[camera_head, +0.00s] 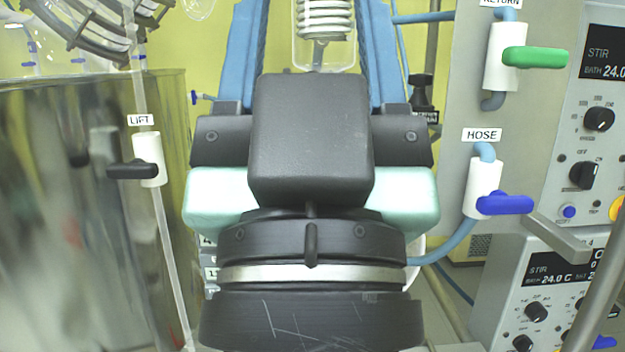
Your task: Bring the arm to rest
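My gripper (313,12) fills the middle of the head view, seen from behind its black body. Its two blue fingers stand wide apart and run up to the top edge, where their tips are cut off. No object is seen held between them. A glass piece with a white coil (325,25) shows in the gap between the fingers, and it looks to be beyond them. The rest of my arm below the wrist is out of view.
A large shiny vessel (60,200) stands at left, beside a LIFT valve with a black handle (132,171). At right are a RETURN valve with a green handle (536,57), a HOSE valve with a blue handle (505,204) and stirrer control panels (585,130).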

